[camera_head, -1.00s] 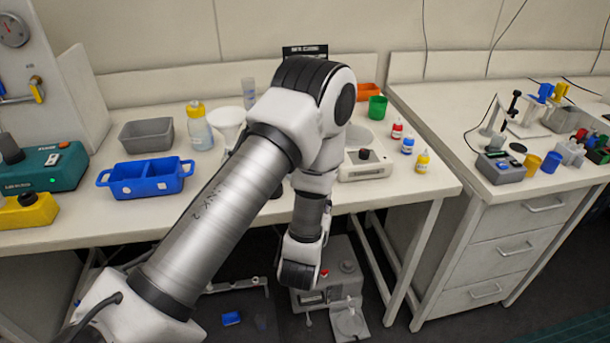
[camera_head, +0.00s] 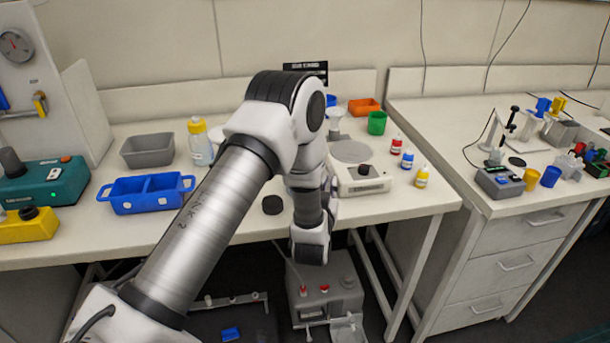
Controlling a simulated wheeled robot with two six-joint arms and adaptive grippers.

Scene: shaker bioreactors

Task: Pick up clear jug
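I cannot make out a clear jug for certain. A clear bottle with a yellow cap (camera_head: 200,142) stands upright at the back of the left bench, behind the blue two-part tray. A pale funnel-shaped vessel (camera_head: 335,118) shows just right of my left arm's elbow; I cannot tell if it is a jug. My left arm crosses the bench middle and its wrist hangs at the front edge, well to the right of the bottle. The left gripper is mostly hidden by the wrist, and its fingers cannot be made out. My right gripper is not in view.
The blue tray (camera_head: 147,193) and a grey bin (camera_head: 147,150) stand on the left. A white device with a round plate (camera_head: 362,180), small dropper bottles (camera_head: 408,160) and a green cup (camera_head: 377,122) are on the right. A grey machine (camera_head: 325,290) stands below the bench.

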